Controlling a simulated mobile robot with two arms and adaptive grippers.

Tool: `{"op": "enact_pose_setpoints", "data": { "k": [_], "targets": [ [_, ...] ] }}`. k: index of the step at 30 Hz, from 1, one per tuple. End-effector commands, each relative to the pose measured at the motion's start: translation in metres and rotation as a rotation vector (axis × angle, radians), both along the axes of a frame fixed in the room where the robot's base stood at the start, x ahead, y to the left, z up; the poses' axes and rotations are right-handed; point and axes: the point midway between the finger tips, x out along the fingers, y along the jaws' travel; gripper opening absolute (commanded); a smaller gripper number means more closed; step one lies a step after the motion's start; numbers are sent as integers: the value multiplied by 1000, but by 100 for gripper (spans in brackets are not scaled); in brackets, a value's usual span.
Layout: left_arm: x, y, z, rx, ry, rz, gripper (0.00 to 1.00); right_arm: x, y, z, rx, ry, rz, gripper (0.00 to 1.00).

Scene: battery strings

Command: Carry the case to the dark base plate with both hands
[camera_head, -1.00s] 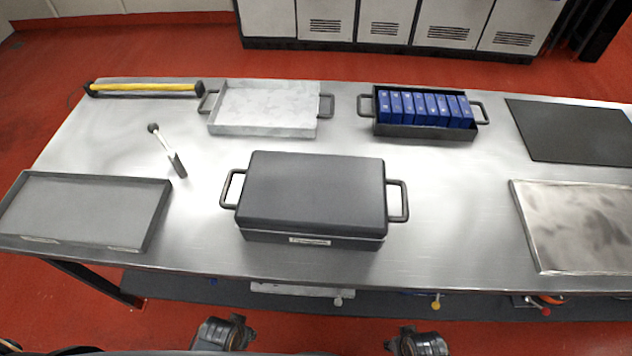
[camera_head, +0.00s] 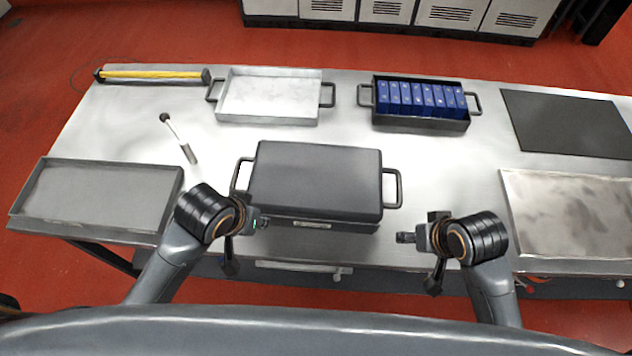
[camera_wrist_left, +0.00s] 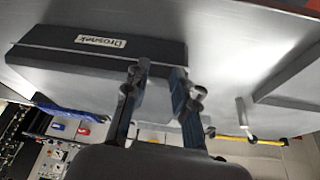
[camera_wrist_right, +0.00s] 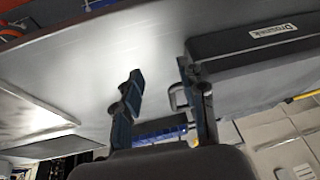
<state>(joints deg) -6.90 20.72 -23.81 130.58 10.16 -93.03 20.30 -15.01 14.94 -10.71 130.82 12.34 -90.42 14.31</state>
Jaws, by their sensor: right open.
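The dark grey case (camera_head: 316,180), lid shut, sits near the front middle of the steel table. It has a handle on its left (camera_head: 238,177) and right (camera_head: 398,188) ends. Its label shows in the left wrist view (camera_wrist_left: 100,41) and right wrist view (camera_wrist_right: 273,31). The dark base plate (camera_head: 566,124) lies flat and bare at the back right. My left gripper (camera_head: 246,240) is open in front of the case's left end, with a visible gap between its fingers. My right gripper (camera_head: 420,260) is open and empty, in front of and right of the case's right handle.
A pale tray (camera_head: 226,112) and a dark tray of blue cells (camera_head: 420,124) stand behind the case. A grey tray (camera_head: 95,193) is at left, a mottled tray (camera_head: 570,210) at right. A hammer-like tool (camera_head: 180,138) and yellow bar (camera_head: 150,74) lie back left.

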Motion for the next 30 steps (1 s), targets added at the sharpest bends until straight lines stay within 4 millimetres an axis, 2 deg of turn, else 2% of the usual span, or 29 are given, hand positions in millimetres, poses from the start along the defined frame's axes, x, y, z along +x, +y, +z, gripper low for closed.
{"op": "enact_pose_setpoints", "data": {
  "k": [1,6,12,18,30],
  "targets": [
    [13,1,8,18,-12,-2,26,14,-1,8,8,-12,-7,41],
    [49,14,30,89,-21,38,26,55,-2,34,53,-23,-55,41],
    [79,47,51,181,-27,140,26,88,-7,62,90,-19,-113,41],
    [87,62,59,214,-27,191,26,98,-10,71,102,-14,-135,41],
    [89,62,55,215,-26,193,26,100,-9,68,104,-14,-137,41]
  ]
}}
